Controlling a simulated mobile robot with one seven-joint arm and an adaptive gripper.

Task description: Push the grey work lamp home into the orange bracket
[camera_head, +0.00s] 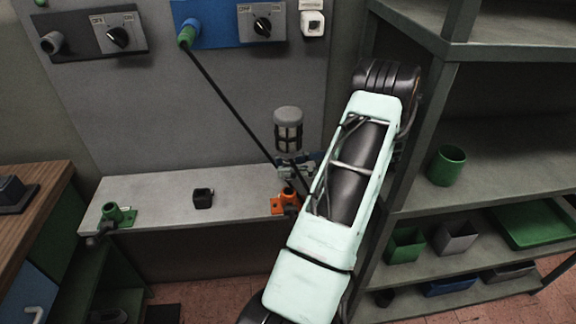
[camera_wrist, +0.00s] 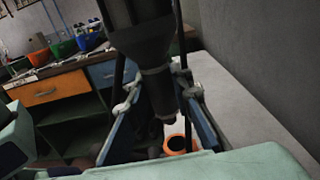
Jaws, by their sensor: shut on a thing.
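The grey work lamp (camera_head: 288,128) stands roughly upright above the back shelf in the head view, its caged head on top. My gripper (camera_head: 295,165) is shut on the lamp below its head. In the wrist view the dark lamp body (camera_wrist: 158,100) sits between the two fingers of my gripper (camera_wrist: 158,88). The orange bracket (camera_head: 278,206) is on the shelf below, partly hidden by my arm. Its ring (camera_wrist: 178,144) shows in the wrist view just below and right of the lamp's lower end. The lamp end appears apart from the ring; the exact gap is unclear.
A black cable (camera_head: 232,98) slants from a green plug (camera_head: 187,35) on the wall panel towards my gripper. A green bracket (camera_head: 117,214) and a small black block (camera_head: 203,198) are on the shelf (camera_head: 160,190). A rack (camera_head: 440,205) stands close at right.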

